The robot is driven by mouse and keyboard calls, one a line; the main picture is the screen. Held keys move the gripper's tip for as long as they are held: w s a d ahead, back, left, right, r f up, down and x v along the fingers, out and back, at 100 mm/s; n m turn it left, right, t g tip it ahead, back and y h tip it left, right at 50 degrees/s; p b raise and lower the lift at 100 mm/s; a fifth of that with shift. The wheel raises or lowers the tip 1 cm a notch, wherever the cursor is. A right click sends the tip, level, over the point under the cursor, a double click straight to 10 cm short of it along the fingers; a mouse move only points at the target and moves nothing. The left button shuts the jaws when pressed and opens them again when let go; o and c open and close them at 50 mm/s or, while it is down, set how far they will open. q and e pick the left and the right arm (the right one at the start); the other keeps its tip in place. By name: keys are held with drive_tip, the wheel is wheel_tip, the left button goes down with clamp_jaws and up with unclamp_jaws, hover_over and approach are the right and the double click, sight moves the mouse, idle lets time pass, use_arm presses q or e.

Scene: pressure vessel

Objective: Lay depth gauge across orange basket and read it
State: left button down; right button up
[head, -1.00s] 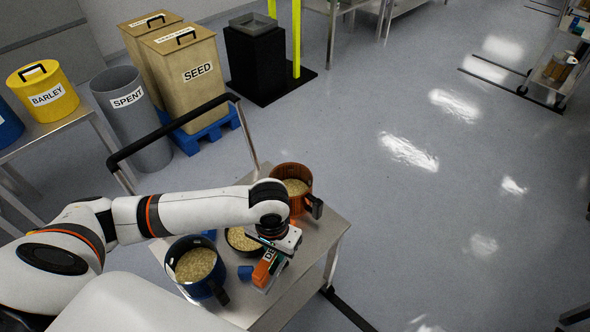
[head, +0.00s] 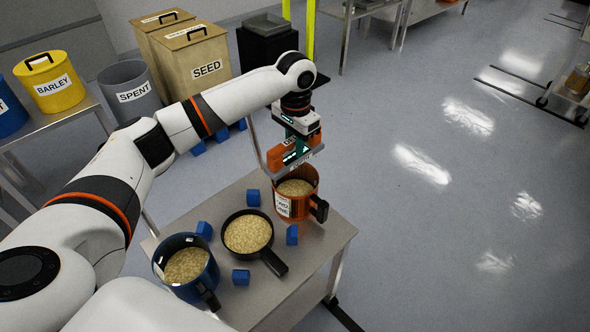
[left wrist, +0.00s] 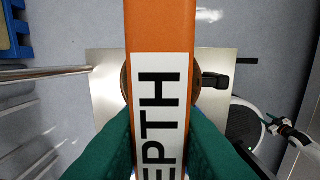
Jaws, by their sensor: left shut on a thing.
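The orange depth gauge (head: 283,158) is held by my left gripper (head: 296,150), above the orange basket. In the left wrist view the gauge covers most of the basket.
The steel cart top (head: 330,240) also carries a black pan (head: 248,234) of grain, a blue basket (head: 186,268) of grain and several small blue blocks (head: 241,277). Seed bins (head: 195,70) and a grey spent bin (head: 130,90) stand behind. The floor at right is open.

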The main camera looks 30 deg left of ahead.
sight(295, 161)
use_arm(q)
wheel_tip(295, 161, down, 7)
drive_tip(key=shift+r, duration=0.15)
drive_tip(key=c, duration=1.3)
unclamp_jaws()
drive_tip(key=shift+o, duration=0.2)
drive_tip(key=shift+r, duration=0.1)
drive_tip(key=shift+r, duration=0.3)
wheel_tip(295, 161, up, 11)
drive_tip(key=shift+r, duration=0.15)
